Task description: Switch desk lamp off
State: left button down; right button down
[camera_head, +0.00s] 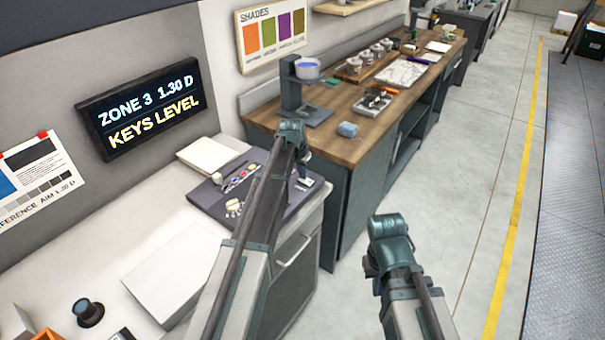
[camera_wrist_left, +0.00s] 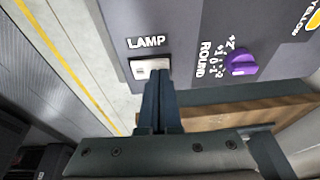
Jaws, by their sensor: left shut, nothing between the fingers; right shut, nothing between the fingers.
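A white rocker switch (camera_wrist_left: 148,65) under the word LAMP sits near the corner of a dark control panel (camera_wrist_left: 180,25) in the left wrist view. My left gripper (camera_wrist_left: 157,76) is shut and empty. Its fingertips overlap the switch's lower edge in that view; I cannot tell whether they touch it. In the head view the dark panel (camera_head: 222,197) lies on the light desk, with my left arm reaching across it. My left gripper is mostly hidden there. My right arm shows at the lower right, but its gripper is not visible. I cannot make out the desk lamp.
A purple knob (camera_wrist_left: 241,63) marked ROUND is beside the switch. A wooden-topped bench (camera_head: 335,125) with pots and a grey stand (camera_head: 291,95) adjoins the desk. A wall display (camera_head: 140,105) reads ZONE 3 1.30 D, KEYS LEVEL.

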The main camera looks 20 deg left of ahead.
pick_arm(q)
jog(key=shift+a+f+b, duration=0.1)
jog(key=shift+f+b, duration=0.2)
jog(key=shift+f, duration=0.05)
jog(key=shift+r, duration=0.1)
jog(key=shift+s, duration=0.1)
jog(key=shift+s+d+r+p, duration=0.1)
jog(key=shift+d+p, duration=0.05)
jog(key=shift+d, duration=0.25)
jog(key=shift+s+d+r+p, duration=0.1)
jog(key=shift+d+p, duration=0.05)
jog(key=shift+d, duration=0.2)
jog(key=shift+r, duration=0.1)
